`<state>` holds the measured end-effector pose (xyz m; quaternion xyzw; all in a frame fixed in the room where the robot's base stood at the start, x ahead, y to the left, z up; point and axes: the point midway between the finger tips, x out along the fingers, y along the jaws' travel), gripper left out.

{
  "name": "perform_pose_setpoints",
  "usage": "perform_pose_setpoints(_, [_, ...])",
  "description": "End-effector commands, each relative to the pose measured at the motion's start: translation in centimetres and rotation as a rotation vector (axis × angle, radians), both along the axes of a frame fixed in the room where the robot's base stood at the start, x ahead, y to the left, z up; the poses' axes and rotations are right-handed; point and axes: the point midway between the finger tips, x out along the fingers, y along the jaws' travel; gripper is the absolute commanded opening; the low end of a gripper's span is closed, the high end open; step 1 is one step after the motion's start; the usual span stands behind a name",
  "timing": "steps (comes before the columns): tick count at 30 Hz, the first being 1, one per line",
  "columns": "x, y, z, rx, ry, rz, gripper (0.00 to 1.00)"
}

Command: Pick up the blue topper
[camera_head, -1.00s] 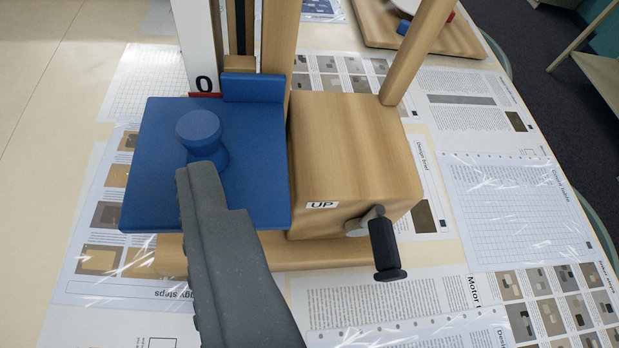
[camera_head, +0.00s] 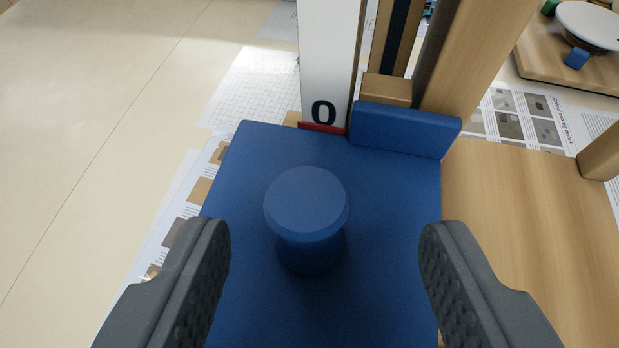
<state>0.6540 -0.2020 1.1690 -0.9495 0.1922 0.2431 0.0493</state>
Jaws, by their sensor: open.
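The blue topper (camera_head: 306,212) is a round knob with a wide flat cap on a narrower stem. It stands upright on the blue platform (camera_head: 395,215), near its middle. My gripper (camera_head: 327,245) is open, with one dark grey finger on the left of the topper and one on the right. There is clear space between the topper and each finger, and neither touches it. The lower front part of the platform runs out of the picture.
Behind the platform stand a white scale (camera_head: 328,60) marked 0, with a red pointer (camera_head: 322,128) at its foot, and a wooden post (camera_head: 470,70). A wooden box (camera_head: 530,220) adjoins on the right. A second wooden board (camera_head: 545,60) is at the far right.

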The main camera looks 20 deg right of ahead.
Motion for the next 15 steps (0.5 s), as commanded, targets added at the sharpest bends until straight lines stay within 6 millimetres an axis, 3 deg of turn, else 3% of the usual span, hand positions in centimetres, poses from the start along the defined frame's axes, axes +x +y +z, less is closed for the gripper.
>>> perform_pose_setpoints(8, [0.7,-0.1,-0.6,0.001,0.002,0.001,0.53])
perform_pose_setpoints(15, [2.8,-0.2,-2.1,0.000,-0.001,0.001,0.53])
